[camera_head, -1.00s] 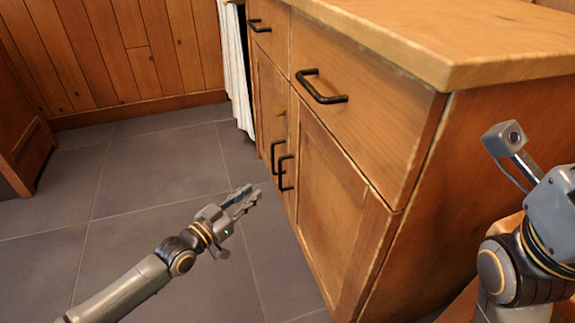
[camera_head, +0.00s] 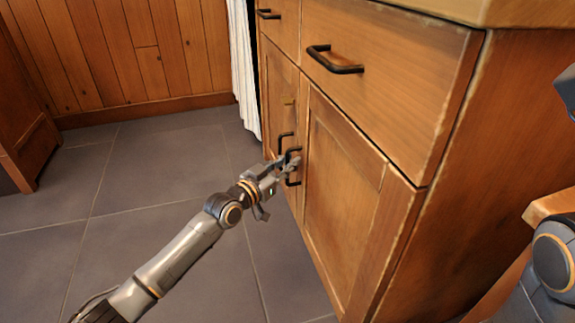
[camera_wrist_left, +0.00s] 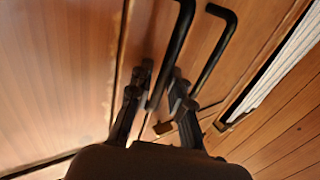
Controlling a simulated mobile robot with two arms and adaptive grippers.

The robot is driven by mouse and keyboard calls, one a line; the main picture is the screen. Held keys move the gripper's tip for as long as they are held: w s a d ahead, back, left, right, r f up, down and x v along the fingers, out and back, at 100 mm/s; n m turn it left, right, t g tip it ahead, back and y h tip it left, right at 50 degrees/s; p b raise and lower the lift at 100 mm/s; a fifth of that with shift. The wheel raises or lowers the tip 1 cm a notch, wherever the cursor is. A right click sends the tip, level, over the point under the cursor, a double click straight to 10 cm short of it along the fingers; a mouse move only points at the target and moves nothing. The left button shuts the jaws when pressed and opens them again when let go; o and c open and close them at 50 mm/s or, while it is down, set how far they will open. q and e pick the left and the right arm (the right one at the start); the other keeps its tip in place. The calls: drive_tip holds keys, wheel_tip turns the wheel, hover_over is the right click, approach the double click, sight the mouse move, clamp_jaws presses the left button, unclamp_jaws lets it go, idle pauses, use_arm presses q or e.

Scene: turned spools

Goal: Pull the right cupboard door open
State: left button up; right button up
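The right cupboard door (camera_head: 340,195) is a wooden panel and looks closed. Its black bar handle (camera_head: 293,183) is partly covered by my left gripper (camera_head: 287,163). In the left wrist view this handle (camera_wrist_left: 177,42) runs down between the two fingers of my left gripper (camera_wrist_left: 155,88). The fingers stand apart, one on each side of the bar, with a gap visible on the left side. Whether the right finger touches the bar I cannot tell. My right gripper is out of view; only part of my right arm shows at the right edge.
The left door's handle (camera_wrist_left: 214,50) is close beside the gripper. Drawers with black handles (camera_head: 334,62) sit above, under the worktop (camera_head: 470,10). A white striped curtain (camera_head: 243,70) hangs beyond the cupboard. The grey tiled floor (camera_head: 150,170) in front is clear.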

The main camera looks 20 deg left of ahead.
use_arm(q)
clamp_jaws()
